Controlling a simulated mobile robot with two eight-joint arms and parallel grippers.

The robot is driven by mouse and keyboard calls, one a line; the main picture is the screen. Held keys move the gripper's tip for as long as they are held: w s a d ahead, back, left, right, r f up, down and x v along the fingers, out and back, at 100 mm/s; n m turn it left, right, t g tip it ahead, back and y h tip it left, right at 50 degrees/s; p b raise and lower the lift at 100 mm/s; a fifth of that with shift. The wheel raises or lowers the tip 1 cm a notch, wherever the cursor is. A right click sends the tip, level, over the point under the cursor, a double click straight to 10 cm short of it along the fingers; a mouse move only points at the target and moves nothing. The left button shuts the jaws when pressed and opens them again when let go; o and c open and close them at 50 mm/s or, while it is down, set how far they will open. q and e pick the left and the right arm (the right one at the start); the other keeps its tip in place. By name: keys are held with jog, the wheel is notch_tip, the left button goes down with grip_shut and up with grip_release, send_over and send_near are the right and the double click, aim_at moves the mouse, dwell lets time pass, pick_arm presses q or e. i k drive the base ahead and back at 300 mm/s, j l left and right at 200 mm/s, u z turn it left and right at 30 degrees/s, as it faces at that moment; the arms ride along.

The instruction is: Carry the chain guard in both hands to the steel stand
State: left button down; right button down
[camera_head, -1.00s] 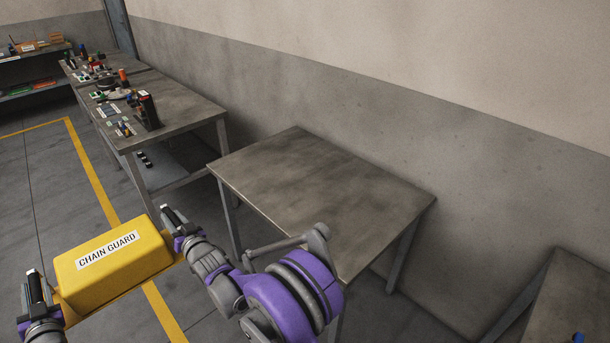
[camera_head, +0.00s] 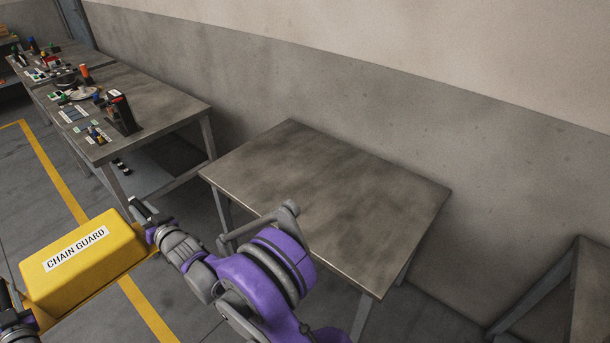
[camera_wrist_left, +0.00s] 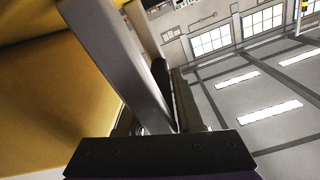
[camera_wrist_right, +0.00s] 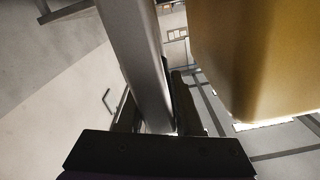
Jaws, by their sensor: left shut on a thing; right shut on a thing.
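The yellow chain guard (camera_head: 85,262), a box with a white "CHAIN GUARD" label, is held above the floor at the lower left of the head view. My right gripper (camera_head: 143,212) is shut on its right end. My left gripper (camera_head: 8,300) is shut on its left end, partly cut off by the picture's edge. The guard's yellow side also fills part of the left wrist view (camera_wrist_left: 50,110) and the right wrist view (camera_wrist_right: 262,60). The bare steel stand (camera_head: 325,190) is in the middle of the head view, to the right of the guard and apart from it.
A long workbench (camera_head: 165,105) with several small parts and tools stands to the left, beyond the guard. Another grey table (camera_head: 592,290) shows at the lower right. A wall (camera_head: 400,110) runs behind the stand. A yellow floor line (camera_head: 60,180) crosses the floor at left.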

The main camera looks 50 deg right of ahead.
aim_at(304, 194)
jog(key=i, duration=1.4)
jog(key=i+z, duration=0.25)
jog(key=i, duration=0.15)
jog(key=z, duration=2.75)
